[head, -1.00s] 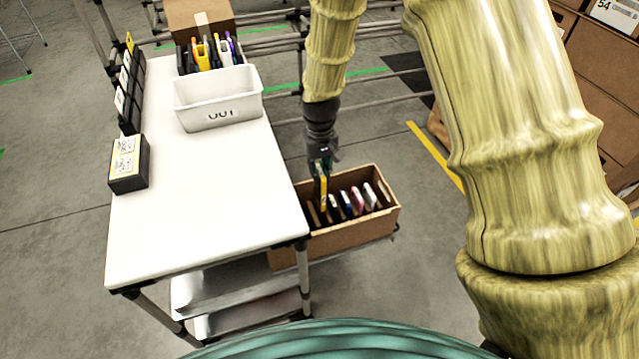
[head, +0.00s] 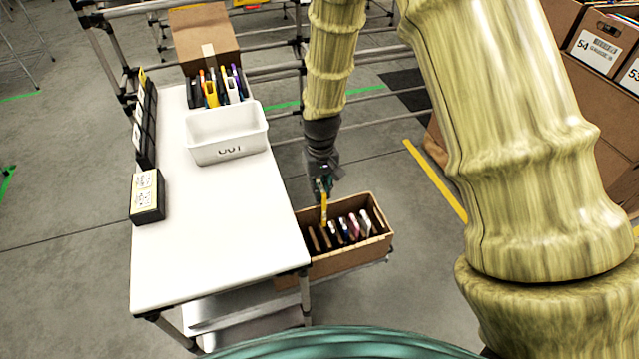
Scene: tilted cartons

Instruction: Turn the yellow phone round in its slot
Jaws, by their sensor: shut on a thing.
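My gripper (head: 323,187) points down over the left end of a cardboard carton (head: 350,262). It is shut on the yellow phone (head: 324,209), which hangs upright below the fingers. The phone's lower end is at the carton's opening; I cannot tell whether it is inside a slot or just above it. Several other phones (head: 353,226) stand in a row in the carton, to the right of the yellow one. The carton is tilted and sits beside the table. The fingertips are small and dark here.
A white table (head: 215,235) stands left of the carton. It bears a white bin (head: 228,151) marked OUT, a dark box with labels (head: 147,196) and a rack of colourful items (head: 212,93) at the back. Cartons (head: 600,52) stand at the right.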

